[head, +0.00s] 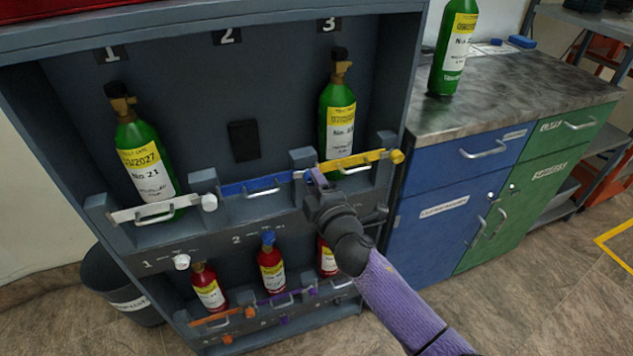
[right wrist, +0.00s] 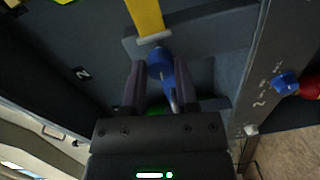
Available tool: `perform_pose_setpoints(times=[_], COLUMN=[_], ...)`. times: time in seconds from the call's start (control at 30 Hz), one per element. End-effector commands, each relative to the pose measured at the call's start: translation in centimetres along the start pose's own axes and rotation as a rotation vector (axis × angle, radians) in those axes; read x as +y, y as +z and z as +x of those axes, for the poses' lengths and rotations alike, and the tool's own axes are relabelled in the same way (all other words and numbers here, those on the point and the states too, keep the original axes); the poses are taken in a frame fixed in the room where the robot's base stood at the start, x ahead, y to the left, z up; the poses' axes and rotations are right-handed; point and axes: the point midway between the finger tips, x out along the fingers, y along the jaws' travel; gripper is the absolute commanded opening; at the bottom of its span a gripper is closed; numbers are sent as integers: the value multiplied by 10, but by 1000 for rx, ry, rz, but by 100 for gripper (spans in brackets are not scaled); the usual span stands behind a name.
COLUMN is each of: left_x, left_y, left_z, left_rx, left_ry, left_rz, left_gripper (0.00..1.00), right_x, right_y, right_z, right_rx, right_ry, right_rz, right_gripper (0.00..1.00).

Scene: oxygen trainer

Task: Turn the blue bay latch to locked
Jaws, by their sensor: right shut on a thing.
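The blue bay latch (head: 255,187) is a blue bar lying across the front of bay 2 in the head view, nearly in line with the white and yellow bars. My right gripper (head: 314,182) is at its right end and hides the knob there. In the right wrist view the blue knob (right wrist: 160,63) sits between the two dark fingers of my right gripper (right wrist: 160,78), which is shut on it. No bottle stands in bay 2; a dark pad (head: 243,140) shows on its back wall. My left gripper is not in view.
Green bottles stand in bay 1 (head: 145,160) and bay 3 (head: 337,115), behind the white latch (head: 150,210) and yellow latch (head: 350,161). Red bottles (head: 270,268) stand on the lower shelf. Another green bottle (head: 455,50) stands on the worktop (head: 500,85) at right.

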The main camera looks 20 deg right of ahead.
Motion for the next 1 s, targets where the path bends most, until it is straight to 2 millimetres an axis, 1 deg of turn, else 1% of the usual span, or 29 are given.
perform_pose_setpoints(times=[0.1, 0.33, 0.67, 0.9, 0.93, 0.97, 1.0], left_x=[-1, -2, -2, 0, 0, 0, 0], left_y=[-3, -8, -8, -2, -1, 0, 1], left_z=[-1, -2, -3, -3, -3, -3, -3], left_rx=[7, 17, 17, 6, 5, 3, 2], left_ry=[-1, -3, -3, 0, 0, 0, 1], left_rz=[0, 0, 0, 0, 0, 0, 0], left_gripper=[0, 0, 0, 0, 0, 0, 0], right_x=[0, 0, -1, -1, -1, -1, -1], right_y=[-1, -1, 0, 0, 0, 0, 0], right_z=[0, 0, 0, 0, 0, 0, 0], right_rx=[-1, -4, -5, -5, -5, -5, -5], right_ry=[-1, -1, -2, -2, -2, -2, -2], right_rz=[-59, -137, -164, -164, -164, -164, -164], right_gripper=[0, 0, 0, 0, 40, 46, 54])
